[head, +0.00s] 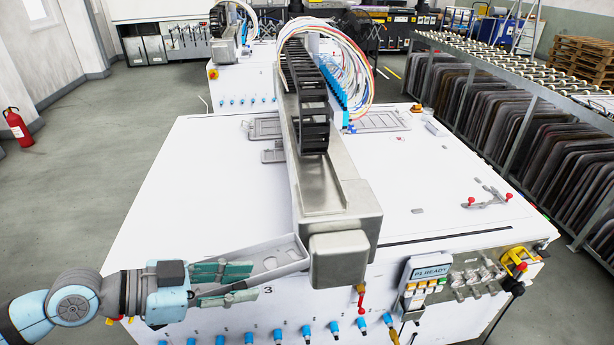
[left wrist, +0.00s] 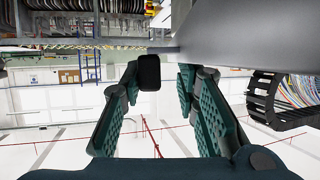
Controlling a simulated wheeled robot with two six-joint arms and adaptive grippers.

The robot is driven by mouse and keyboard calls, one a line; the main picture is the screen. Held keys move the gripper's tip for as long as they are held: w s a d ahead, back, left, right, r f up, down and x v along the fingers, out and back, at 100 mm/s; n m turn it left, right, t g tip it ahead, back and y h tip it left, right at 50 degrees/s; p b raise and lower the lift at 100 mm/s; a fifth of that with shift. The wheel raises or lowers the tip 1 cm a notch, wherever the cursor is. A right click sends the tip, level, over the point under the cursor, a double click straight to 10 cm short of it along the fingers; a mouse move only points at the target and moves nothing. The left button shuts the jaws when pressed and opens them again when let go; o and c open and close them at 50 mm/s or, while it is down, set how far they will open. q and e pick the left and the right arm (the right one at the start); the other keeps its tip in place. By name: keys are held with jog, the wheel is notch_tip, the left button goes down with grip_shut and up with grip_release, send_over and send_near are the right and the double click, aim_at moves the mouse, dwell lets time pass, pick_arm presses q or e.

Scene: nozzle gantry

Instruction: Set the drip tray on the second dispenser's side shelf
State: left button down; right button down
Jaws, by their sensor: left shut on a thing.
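A long, shallow grey tray (head: 268,256), which looks like the drip tray, lies at the front edge of the near white machine, left of the grey gantry end. My left gripper (head: 232,284) has its green fingers on either side of the tray's left end, shut on it. In the left wrist view the fingers (left wrist: 165,100) stand apart around a dark block (left wrist: 149,72); I cannot tell which part this is. The tray's right end comes close to the gantry end box (head: 338,258); contact is unclear. I cannot pick out the side shelf. My right gripper is out of view.
The gantry beam (head: 335,195) crosses the white machine top (head: 215,190), with a cable chain (head: 305,100) above it. A control panel (head: 425,280) and red-handled valves stand at the front right. Another white machine (head: 240,85) stands behind.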

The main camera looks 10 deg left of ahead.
pick_arm(q)
jog(key=d+r+m+g+h, duration=0.1)
jog(key=d+r+m+g, duration=0.25)
jog(key=d, duration=0.25)
jog(key=d+r+m+g+h, duration=0.2)
jog(key=d+m+g, duration=0.2)
jog(key=d+g, duration=0.15)
notch_tip(320, 180, up, 10)
jog(key=a+n+t+y, duration=0.1)
jog(key=a+n+t, duration=0.1)
jog(key=n+t, duration=0.25)
jog(key=n+t+y, duration=0.2)
jog(key=n+t, duration=0.1)
jog(key=t, duration=0.2)
send_over(256, 283)
notch_tip(256, 283, down, 7)
jog(key=s+f, duration=0.1)
jog(key=f, duration=0.1)
jog(key=s+a+f, duration=0.1)
jog(key=f, duration=0.2)
jog(key=s+f, duration=0.1)
jog(key=f, duration=0.2)
jog(key=shift+a+f, duration=0.25)
jog(key=shift+a, duration=0.15)
